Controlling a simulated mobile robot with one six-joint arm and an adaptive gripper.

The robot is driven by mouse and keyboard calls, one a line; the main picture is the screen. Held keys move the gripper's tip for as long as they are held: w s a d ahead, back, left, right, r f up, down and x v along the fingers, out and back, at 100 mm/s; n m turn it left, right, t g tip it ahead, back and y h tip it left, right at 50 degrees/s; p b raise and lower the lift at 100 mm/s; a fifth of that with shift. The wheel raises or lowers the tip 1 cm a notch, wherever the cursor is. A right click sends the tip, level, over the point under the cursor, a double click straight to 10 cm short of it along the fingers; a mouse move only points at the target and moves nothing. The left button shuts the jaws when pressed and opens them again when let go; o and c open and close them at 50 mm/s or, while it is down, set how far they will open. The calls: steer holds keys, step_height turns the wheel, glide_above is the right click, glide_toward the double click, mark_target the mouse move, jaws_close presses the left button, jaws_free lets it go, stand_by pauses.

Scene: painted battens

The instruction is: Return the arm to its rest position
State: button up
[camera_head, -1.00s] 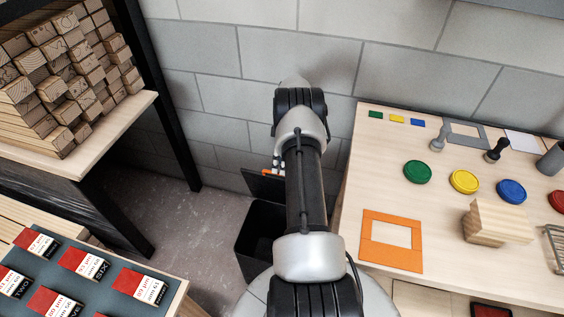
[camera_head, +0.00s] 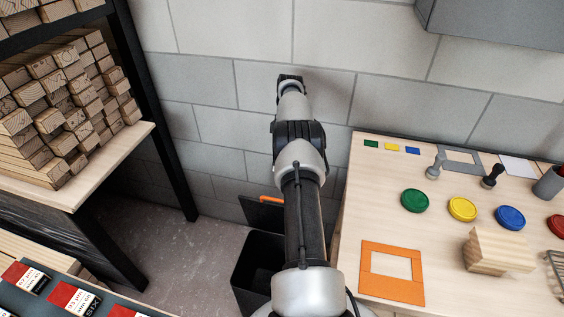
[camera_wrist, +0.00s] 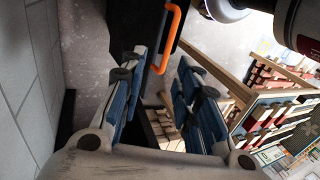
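My arm rises through the middle of the head view, with its upper end bent over near the grey wall. My gripper is hidden behind the arm in that view. In the wrist view my gripper (camera_wrist: 162,72) shows two blue-padded fingers spread apart with nothing between them. It points down over the floor area, and an orange handle (camera_wrist: 169,38) on a dark panel appears beyond the fingers.
A black bin (camera_head: 254,265) stands on the floor beside my arm. At right is a table (camera_head: 345,235) with an orange frame (camera_head: 365,285), coloured discs and a wood block (camera_head: 497,250). At left, a shelf (camera_head: 115,155) holds stacked battens (camera_head: 60,110). A grey cabinet (camera_head: 490,25) hangs upper right.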

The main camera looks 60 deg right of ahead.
steer(key=shift+r, duration=0.1)
stand_by(0.5)
steer(key=w+a+r+h, duration=0.1)
steer(key=w+a+r, duration=0.2)
steer(key=a+r, duration=0.25)
steer(key=w+a+r+m+h, duration=0.1)
steer(key=w+a+r, duration=0.1)
steer(key=a+r, duration=0.35)
steer(key=w+a+r+h, duration=0.1)
steer(key=w+a+r, duration=0.25)
steer(key=r, duration=0.35)
steer(key=s+a+r+m+t, duration=0.1)
steer(key=s+a+r+t, duration=0.1)
steer(key=a+r, duration=0.65)
steer(key=s+a+r+m+t+h, duration=0.1)
steer(key=s+a, duration=0.4)
steer(key=a, duration=0.3)
steer(key=s+a+r+t, duration=0.1)
steer(key=s+a, duration=0.5)
steer(key=a, duration=0.2)
steer(key=s+a+f+t, duration=0.1)
steer(key=s+a+f, duration=0.1)
steer(key=s, duration=0.3)
steer(key=s+a+f+m+t, duration=0.1)
steer(key=s+a+f, duration=0.2)
steer(key=s+a, duration=0.2)
steer(key=shift+s+a, duration=0.25)
steer(key=shift+s, duration=0.4)
steer(key=shift+d, duration=0.1)
